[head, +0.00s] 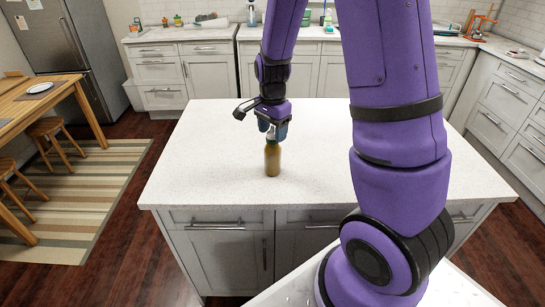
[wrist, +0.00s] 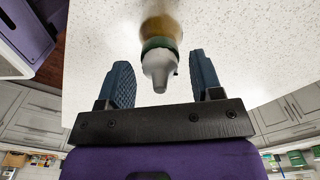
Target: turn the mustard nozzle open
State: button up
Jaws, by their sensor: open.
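A mustard bottle (head: 272,159) with a brownish-yellow body stands upright on the white speckled island top (head: 200,150), near its front edge. In the wrist view, the bottle (wrist: 160,26) shows a green collar and a pale grey nozzle (wrist: 160,70) pointing toward the camera. In the wrist view, my gripper (wrist: 163,75) is open, with one blue finger on each side of the nozzle and a visible gap on both sides. I cannot tell whether the nozzle is open.
The island top is otherwise clear around the bottle. A wooden table (head: 30,95) with stools stands at the left. Counters with drawers (head: 205,72) line the back wall and the right side. A fridge (head: 62,50) stands at the back left.

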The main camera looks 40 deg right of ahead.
dwell(0.3)
jog(key=shift+r, duration=3.5)
jog(key=shift+r, duration=0.1)
jog(key=s+a+r+n+t, duration=0.2)
jog(key=s+a+r+n, duration=0.2)
jog(key=s+r+n, duration=0.4)
jog(key=s+a+r+n+t, duration=0.3)
jog(key=s+r+n, duration=0.5)
jog(key=s, duration=0.6)
jog(key=shift+s+a+r, duration=0.25)
jog(key=shift+a+r, duration=0.3)
jog(key=shift+r, duration=0.1)
